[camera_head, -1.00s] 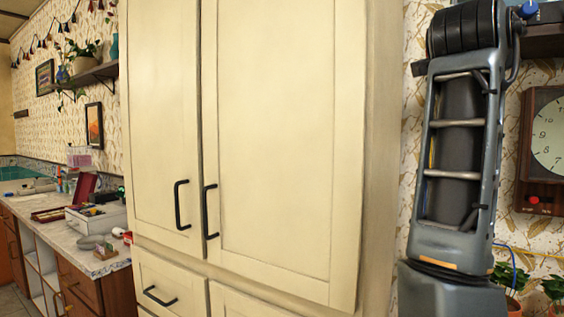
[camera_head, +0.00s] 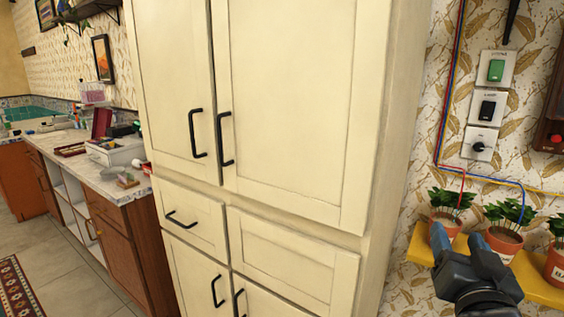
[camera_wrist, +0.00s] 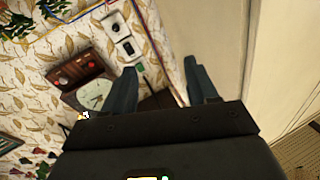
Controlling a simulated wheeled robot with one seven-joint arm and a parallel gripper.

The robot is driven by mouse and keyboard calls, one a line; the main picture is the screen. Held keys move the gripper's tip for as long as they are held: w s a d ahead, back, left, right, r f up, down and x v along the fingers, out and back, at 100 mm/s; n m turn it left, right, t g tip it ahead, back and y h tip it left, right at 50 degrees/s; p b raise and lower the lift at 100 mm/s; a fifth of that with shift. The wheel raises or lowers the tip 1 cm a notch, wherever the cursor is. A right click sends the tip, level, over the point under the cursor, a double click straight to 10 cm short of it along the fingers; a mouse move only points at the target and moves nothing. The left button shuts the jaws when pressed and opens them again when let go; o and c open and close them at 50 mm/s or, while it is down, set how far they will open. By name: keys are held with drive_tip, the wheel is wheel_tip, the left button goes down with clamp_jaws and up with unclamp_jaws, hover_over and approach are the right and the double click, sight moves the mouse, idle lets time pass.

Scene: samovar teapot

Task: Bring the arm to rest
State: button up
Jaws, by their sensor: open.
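My gripper (camera_head: 459,240) is at the lower right of the head view, beside the tall cream cabinet (camera_head: 290,120) and in front of the potted plants. Its two blue-grey fingers are apart, with nothing seen between them. In the wrist view my gripper (camera_wrist: 158,75) also shows open fingers, with wallpaper and the cabinet edge beyond them. Most of my arm is out of view.
Potted plants (camera_head: 503,238) stand on a yellow shelf (camera_head: 420,249) at the right, close to my gripper. Switches (camera_head: 488,108) and wires are on the wall above. A cluttered counter (camera_head: 130,190) runs along the left, with open floor (camera_head: 85,285) before it.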

drive_tip(key=s+a+f+n+g+y, duration=0.1)
drive_tip(key=s+a+f+n+y, duration=0.2)
drive_tip(key=s+f, duration=0.8)
drive_tip(key=s+a+f+n+g+y, duration=0.1)
drive_tip(key=s+a, duration=0.3)
drive_tip(key=s, duration=2.6)
drive_tip(key=shift+s+f+n+g+y, duration=0.2)
drive_tip(key=shift+s+n+g+y, duration=0.05)
drive_tip(key=shift+n+g+y, duration=0.5)
